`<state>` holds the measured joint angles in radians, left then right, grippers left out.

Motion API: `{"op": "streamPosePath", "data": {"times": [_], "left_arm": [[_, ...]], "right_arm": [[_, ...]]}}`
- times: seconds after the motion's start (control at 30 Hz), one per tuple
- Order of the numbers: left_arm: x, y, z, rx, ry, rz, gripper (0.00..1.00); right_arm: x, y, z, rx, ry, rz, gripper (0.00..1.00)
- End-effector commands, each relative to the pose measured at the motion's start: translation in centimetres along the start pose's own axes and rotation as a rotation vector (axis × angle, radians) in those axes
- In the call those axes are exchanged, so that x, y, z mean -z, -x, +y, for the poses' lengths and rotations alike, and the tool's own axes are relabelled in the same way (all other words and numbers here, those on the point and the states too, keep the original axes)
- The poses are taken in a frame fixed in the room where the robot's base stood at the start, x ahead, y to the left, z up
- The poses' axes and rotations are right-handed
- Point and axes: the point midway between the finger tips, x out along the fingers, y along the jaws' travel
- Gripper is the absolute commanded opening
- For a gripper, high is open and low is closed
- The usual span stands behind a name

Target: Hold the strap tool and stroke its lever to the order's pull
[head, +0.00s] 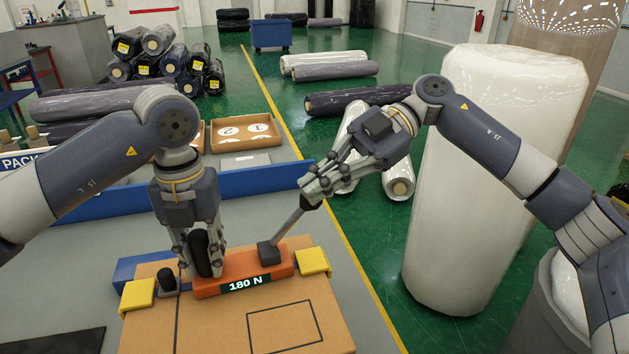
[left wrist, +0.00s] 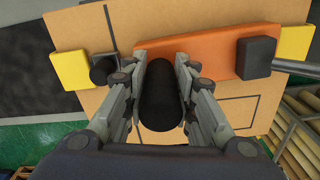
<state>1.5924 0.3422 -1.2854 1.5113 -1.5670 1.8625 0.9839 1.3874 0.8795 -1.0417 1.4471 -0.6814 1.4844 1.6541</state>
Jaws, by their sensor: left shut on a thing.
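The orange strap tool (head: 213,287) lies on a cardboard box (head: 190,335), and its dark label reads "180 N". It also shows in the left wrist view (left wrist: 213,48). My left gripper (head: 205,262) points down and is shut on the tool's black upright grip (left wrist: 160,100). The tool's grey lever (head: 287,226) rises from a black block at the tool's right end and leans up to the right. My right gripper (head: 312,192) has its fingers at the lever's dark upper end. Whether they are closed on it is hard to see.
Yellow corner pieces (head: 313,261) sit at the box's edges. A blue rail (head: 250,180) runs behind the box. Trays marked 1 and 2 (head: 245,137) lie beyond it. A tall white wrapped roll (head: 480,190) stands close to my right arm. Several dark wrapped rolls (head: 165,60) are stacked at back left.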

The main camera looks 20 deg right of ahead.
Motion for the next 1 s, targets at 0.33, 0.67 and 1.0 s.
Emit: {"op": "streamPosePath", "data": {"times": [0.33,0.67,1.0], "left_arm": [[0.0,0.0,0.2,-0.003,0.001,0.0,0.0],[0.0,0.0,0.3,-0.005,0.002,0.002,0.0],[0.0,-0.1,0.2,-0.005,0.002,0.002,0.0]], "right_arm": [[-0.5,0.2,-0.1,-0.003,-0.009,-0.01,0.0],[-0.7,4.0,-0.1,-0.008,-0.01,-0.009,0.0],[-0.8,9.3,-0.3,-0.003,-0.003,-0.004,0.0]]}}
